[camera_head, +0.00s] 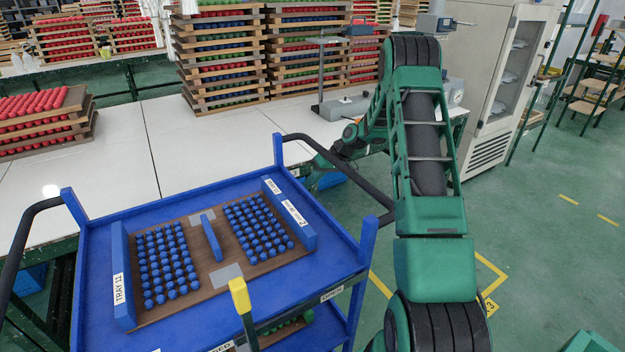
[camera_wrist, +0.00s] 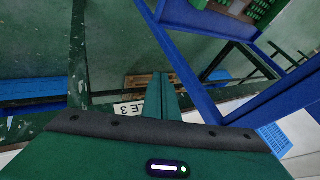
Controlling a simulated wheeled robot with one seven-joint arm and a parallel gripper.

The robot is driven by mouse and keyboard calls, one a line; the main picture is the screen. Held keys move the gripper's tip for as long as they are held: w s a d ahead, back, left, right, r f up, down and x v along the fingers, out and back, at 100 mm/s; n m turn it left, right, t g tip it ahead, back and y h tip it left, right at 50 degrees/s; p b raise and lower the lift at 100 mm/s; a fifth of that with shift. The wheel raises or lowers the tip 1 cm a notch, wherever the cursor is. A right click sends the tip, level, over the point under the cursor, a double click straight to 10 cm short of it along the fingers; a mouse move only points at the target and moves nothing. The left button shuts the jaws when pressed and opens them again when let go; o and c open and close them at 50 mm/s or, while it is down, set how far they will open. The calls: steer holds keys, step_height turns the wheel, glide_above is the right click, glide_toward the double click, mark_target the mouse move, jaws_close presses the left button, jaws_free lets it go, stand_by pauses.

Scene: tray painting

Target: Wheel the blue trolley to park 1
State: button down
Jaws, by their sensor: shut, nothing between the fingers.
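The blue trolley (camera_head: 95,270) stands in front of me in the head view, with black handles at its left and right ends. A wooden tray (camera_head: 226,273) with blue balls lies on its top between blue holders, one labelled TRAY 11. My gripper (camera_wrist: 163,97) shows in the wrist view, its green fingers together and empty. The trolley's blue frame (camera_wrist: 188,72) is to the right of the fingers there, apart from them. In the head view my arm reaches past the right handle (camera_head: 340,172), and my fingertips are hard to make out. I cannot tell which floor mark is park 1.
A long white table (camera_head: 130,140) stands behind the trolley with stacked trays of coloured balls (camera_head: 222,60). A grey cabinet (camera_head: 505,80) is at the back right. Yellow floor marks (camera_head: 488,268) with a number plate lie right of the trolley. Green floor is open at the right.

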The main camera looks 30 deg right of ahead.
steer(key=w+a+f, duration=0.1)
steer(key=a+f, duration=0.1)
steer(key=a, duration=0.3)
steer(key=shift+a+f, duration=0.3)
